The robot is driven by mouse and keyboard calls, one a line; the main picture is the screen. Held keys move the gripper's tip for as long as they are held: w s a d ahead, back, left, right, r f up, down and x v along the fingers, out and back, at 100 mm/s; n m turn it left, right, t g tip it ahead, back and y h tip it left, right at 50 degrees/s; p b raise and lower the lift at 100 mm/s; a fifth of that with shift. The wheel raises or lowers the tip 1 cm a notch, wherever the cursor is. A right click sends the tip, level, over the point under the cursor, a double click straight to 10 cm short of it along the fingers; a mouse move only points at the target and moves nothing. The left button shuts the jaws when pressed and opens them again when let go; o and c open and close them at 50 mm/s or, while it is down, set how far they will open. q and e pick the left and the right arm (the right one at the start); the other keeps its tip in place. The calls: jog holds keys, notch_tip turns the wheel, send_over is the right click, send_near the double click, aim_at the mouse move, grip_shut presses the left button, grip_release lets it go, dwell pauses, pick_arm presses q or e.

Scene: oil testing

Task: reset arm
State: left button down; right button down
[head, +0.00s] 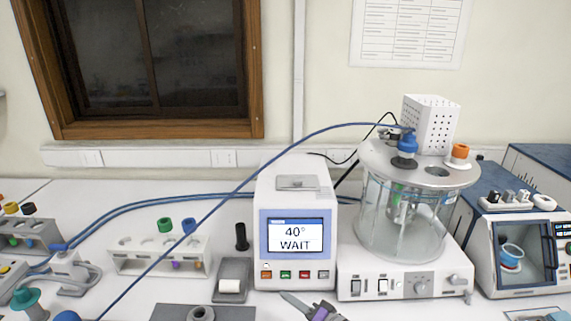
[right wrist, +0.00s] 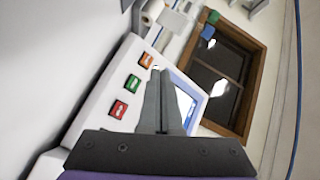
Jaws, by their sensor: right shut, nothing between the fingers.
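My right gripper (head: 287,297) shows at the bottom centre of the head view, low in front of the white control unit (head: 262,208). Its grey fingers are shut together with nothing between them. In the right wrist view the shut fingers (right wrist: 161,75) point toward the front of the same unit, beside its coloured buttons. The unit's screen (head: 295,237) reads 40° and WAIT. Whether the fingers touch the unit cannot be told. My left gripper is not in view.
A glass bath (head: 405,225) on a white base stands right of the unit. A tube rack (head: 160,252) stands to the left, with a grey stand (head: 232,275) nearer. A blue cable (head: 215,202) arcs across. Another instrument (head: 488,238) stands at far right.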

jog(key=s+d+n+g+h, duration=0.1)
jog(key=s, duration=0.2)
jog(key=s+d+n+g+h, duration=0.1)
jog(key=s+h, duration=0.1)
jog(key=s, duration=0.2)
jog(key=s+d+f+n+g+h, duration=0.1)
jog(key=s+d, duration=0.1)
jog(key=s, duration=0.1)
jog(key=shift+s+g, duration=0.3)
jog(key=shift+s, duration=0.05)
jog(key=s+d+f+n+g+h, duration=0.1)
jog(key=s+d+f+g+h, duration=0.1)
jog(key=s+d+h, duration=0.5)
jog(key=s+d+f, duration=0.1)
jog(key=s+d, duration=0.4)
jog(key=s, duration=0.1)
jog(key=shift+d+n, duration=0.25)
jog(key=shift+n, duration=0.15)
